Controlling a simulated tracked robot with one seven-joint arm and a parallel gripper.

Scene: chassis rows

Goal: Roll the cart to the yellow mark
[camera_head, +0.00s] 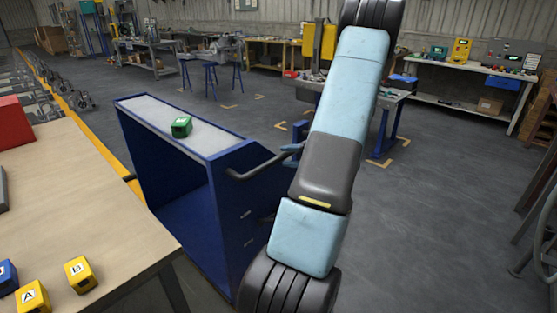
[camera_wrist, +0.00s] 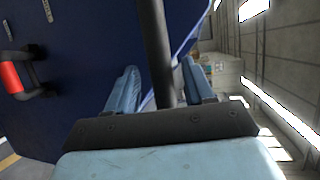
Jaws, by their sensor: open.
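The blue cart (camera_head: 225,213) stands beside the wooden table, with a grey top and an open side facing me. A dark bar handle (camera_head: 258,172) sticks out from its right end. My gripper (camera_head: 292,153) is at the far end of this handle, partly hidden by my arm. In the wrist view, the handle (camera_wrist: 154,45) runs between the two blue fingers of my gripper (camera_wrist: 162,82), which are apart on either side of it. Yellow corner marks (camera_head: 281,126) lie on the floor behind the cart; I cannot tell which is the task's mark.
The wooden table (camera_head: 75,205), with yellow boxes (camera_head: 80,274), is close on the cart's left. A workbench (camera_head: 390,110) with blue legs stands behind my arm.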

